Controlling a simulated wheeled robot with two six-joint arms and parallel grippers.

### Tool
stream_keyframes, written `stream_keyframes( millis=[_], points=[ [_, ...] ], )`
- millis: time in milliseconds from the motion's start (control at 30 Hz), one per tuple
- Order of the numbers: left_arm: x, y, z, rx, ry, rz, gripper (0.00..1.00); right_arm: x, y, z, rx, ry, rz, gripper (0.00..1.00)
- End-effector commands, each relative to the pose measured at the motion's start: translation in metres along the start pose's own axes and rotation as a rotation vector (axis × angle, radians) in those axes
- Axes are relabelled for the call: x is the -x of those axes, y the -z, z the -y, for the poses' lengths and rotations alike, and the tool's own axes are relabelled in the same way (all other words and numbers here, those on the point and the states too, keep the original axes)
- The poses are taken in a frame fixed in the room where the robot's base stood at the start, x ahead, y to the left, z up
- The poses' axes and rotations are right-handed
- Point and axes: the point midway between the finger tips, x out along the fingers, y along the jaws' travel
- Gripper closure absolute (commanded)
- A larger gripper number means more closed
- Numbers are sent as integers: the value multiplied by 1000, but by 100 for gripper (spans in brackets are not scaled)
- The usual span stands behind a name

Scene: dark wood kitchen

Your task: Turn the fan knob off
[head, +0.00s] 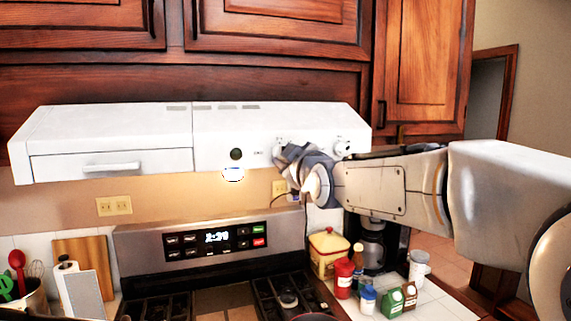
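The white range hood (110,128) hangs under the dark wood cabinets. On the right part of its front are a white knob (343,147) and a second one (279,146), partly hidden by my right gripper. I cannot tell from labels which is the fan knob. My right gripper (285,160) comes in from the right and is at the hood front, at the second knob. Its fingers are dark and small here, so I cannot tell whether they are open or touching the knob. My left gripper is not in view.
Below the hood stands the stove (215,240) with a lit display. A red bottle (343,277), a yellow and red canister (329,252) and several small containers stand on the right counter. A utensil pot and paper towel roll (80,290) are at left. A hood lamp (233,175) glows.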

Motion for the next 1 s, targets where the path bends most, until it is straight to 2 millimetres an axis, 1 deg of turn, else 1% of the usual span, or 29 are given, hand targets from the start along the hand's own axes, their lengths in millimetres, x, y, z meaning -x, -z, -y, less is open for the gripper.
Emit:
stream_keyframes(
  millis=[233, 633, 667, 700, 733, 1000],
  points=[
    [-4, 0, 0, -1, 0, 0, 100, 0, -1, 0, 46, 1, 3, 100],
    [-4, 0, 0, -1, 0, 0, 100, 0, -1, 0, 53, 1, 2, 100],
    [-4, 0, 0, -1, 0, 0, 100, 0, -1, 0, 53, 1, 2, 51],
    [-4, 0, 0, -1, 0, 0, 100, 0, -1, 0, 53, 1, 2, 36],
    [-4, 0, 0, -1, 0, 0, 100, 0, -1, 0, 53, 1, 2, 29],
    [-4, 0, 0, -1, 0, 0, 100, 0, 0, 0, 51, 1, 1, 29]
  ],
)
